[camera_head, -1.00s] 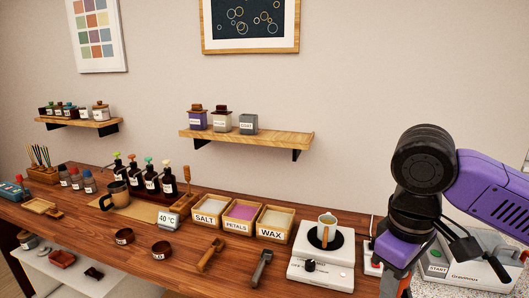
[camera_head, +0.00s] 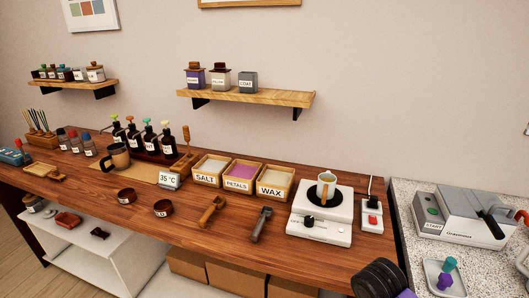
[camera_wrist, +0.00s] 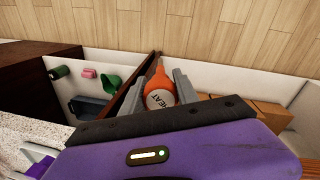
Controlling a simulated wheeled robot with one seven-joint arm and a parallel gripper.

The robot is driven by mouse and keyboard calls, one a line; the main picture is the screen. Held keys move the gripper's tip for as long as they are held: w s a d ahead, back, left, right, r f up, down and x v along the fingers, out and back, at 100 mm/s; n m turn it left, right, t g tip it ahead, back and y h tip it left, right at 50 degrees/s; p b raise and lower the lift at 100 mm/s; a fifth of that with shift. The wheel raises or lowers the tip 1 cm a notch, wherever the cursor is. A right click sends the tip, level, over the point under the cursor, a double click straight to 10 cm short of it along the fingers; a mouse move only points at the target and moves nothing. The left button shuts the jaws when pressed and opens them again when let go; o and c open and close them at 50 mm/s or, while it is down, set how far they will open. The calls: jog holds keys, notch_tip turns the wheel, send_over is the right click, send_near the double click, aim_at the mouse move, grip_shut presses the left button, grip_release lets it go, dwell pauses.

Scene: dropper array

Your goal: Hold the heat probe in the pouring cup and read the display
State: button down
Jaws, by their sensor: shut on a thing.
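In the wrist view my gripper (camera_wrist: 158,92) is shut on an orange object with a white HEAT label, which I take as the heat probe (camera_wrist: 160,78). It is over the floor side, away from the cups. In the head view only a dark part of my arm shows at the bottom right; the gripper is out of view there. A pale cup with a handle (camera_head: 326,187) stands upright on the white hot plate (camera_head: 319,228). A dark mug (camera_head: 117,158) stands further left; I cannot tell which is the pouring cup. The small display (camera_head: 168,181) reads 35 °C.
Salt (camera_head: 207,176), petals (camera_head: 241,181) and wax (camera_head: 275,187) trays stand left of the hot plate. A red-switched white box (camera_head: 371,217) sits right of it. Brown bowls and wooden tools lie in front. A grey machine (camera_head: 463,216) stands on the speckled counter.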

jog(key=s+a+f, duration=0.3)
jog(key=shift+a+f, duration=0.15)
jog(key=shift+a, duration=0.15)
